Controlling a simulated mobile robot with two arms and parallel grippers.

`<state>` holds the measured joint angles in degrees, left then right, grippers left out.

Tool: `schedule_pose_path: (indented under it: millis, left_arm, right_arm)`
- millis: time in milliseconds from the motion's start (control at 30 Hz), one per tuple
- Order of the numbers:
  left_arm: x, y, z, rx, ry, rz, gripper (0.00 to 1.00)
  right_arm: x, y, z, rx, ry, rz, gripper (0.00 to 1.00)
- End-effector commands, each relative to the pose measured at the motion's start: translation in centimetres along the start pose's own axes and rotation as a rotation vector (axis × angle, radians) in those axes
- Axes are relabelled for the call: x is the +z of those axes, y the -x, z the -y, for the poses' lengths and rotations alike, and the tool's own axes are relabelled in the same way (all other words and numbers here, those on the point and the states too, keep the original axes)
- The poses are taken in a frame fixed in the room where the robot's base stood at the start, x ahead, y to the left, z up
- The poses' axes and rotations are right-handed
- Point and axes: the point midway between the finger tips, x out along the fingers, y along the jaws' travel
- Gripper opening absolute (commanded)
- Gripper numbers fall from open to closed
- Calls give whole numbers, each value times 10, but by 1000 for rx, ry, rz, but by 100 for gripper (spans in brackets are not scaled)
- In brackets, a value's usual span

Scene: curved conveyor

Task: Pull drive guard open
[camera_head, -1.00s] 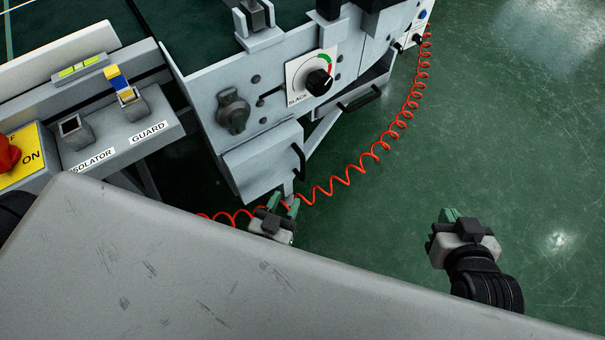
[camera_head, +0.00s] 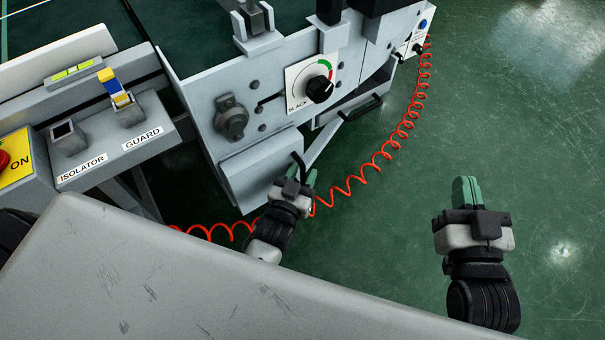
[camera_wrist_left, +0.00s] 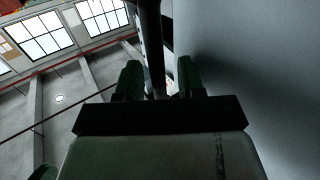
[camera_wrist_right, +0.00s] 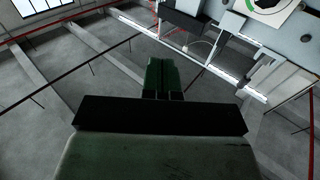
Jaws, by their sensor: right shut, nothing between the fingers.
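The drive guard seems to be the grey box-shaped cover (camera_head: 258,170) low on the conveyor's side, in the head view. It is closed against the frame and has a black bar handle (camera_head: 298,160) on its right edge. My left gripper (camera_head: 302,180) is at this handle, its green fingers apart. In the left wrist view a dark bar (camera_wrist_left: 155,50), likely the handle, runs between the open fingers (camera_wrist_left: 159,80); contact cannot be told. My right gripper (camera_head: 467,192) is shut and empty over the floor at the right. Its fingers are together in the right wrist view (camera_wrist_right: 161,75).
A red coiled cable (camera_head: 372,172) hangs behind my left gripper. A SLACK dial (camera_head: 319,90) and a dark round knob (camera_head: 231,118) sit above the guard. A panel (camera_head: 110,150) labelled ISOLATOR and GUARD is at left. Green floor (camera_head: 520,120) is clear at right.

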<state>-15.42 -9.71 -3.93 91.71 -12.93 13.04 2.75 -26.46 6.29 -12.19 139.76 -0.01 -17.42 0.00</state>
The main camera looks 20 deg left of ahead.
Motion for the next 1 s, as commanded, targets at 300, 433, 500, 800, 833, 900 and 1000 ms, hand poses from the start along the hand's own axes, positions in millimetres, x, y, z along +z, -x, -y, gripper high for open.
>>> schedule_pose_path:
  millis: [300,433,500,800,833,900,1000]
  left_arm:
    - [0,0,0,0,0,0,9]
    - [0,0,0,0,0,0,0]
    - [0,0,0,0,0,0,0]
    - [-1,3,-1,17,-3,0,0]
    - [-1,4,-2,22,-3,1,0]
    - [-1,6,-3,38,-3,1,0]
    - [-2,12,-6,72,-4,3,0]
  right_arm:
    - [0,0,0,0,0,1,0]
    - [0,0,0,0,0,1,0]
    - [0,0,0,0,0,1,0]
    - [6,1,-1,4,1,56,0]
    - [9,2,-2,5,2,79,0]
    - [16,4,-4,9,3,138,0]
    - [28,10,-6,16,5,253,0]
